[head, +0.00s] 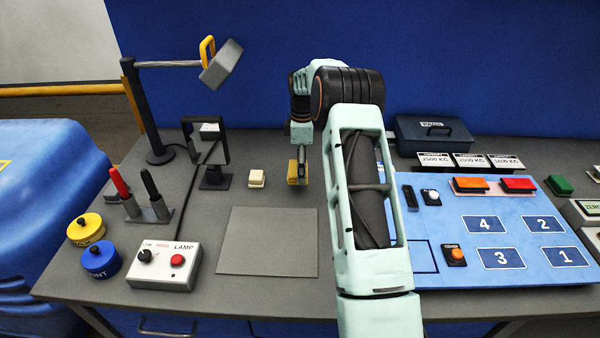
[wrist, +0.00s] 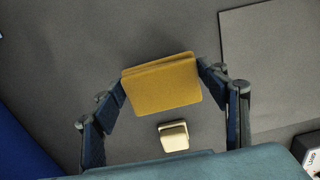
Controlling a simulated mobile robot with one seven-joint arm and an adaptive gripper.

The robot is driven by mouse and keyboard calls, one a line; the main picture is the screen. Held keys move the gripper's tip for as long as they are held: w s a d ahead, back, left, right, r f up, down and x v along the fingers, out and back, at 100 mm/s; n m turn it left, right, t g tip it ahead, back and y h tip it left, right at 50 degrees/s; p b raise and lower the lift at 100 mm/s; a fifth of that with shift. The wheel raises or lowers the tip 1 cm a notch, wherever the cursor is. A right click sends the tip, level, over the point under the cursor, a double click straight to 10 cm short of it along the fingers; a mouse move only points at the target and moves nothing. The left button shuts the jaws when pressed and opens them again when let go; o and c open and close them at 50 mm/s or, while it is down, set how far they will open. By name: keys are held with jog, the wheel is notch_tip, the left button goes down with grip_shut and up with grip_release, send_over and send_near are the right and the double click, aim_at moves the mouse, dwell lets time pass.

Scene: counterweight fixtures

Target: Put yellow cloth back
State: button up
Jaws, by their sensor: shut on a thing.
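The yellow cloth (wrist: 161,84) is a folded mustard-yellow pad. In the wrist view it sits between the two fingers of my gripper (wrist: 165,90), which is shut on it. In the head view the cloth (head: 298,172) shows under my gripper (head: 299,160), at or just above the grey table; I cannot tell whether it touches. A cream block (head: 256,178) stands on the table to the left of the cloth, apart from it. It also shows in the wrist view (wrist: 173,136), below the cloth.
A grey mat (head: 268,242) lies in front of the cream block. A lamp control box (head: 166,267), a black stand (head: 214,180) and two pens in a holder are at left. A blue board (head: 495,225) with numbered squares is at right. A dark blue case (head: 433,136) stands behind it.

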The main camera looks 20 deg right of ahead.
jog(key=shift+w+a+f, duration=0.1)
jog(key=shift+w+f, duration=0.55)
jog(key=shift+f, duration=0.1)
jog(key=shift+f+p, duration=0.35)
jog(key=shift+f, duration=1.2)
jog(key=shift+f, duration=0.25)
jog(key=o, duration=1.2)
jog(key=shift+r, duration=0.1)
jog(key=shift+r, duration=0.1)
notch_tip(320, 180, up, 12)
jog(key=shift+r+b, duration=0.1)
jog(key=shift+b, duration=0.6)
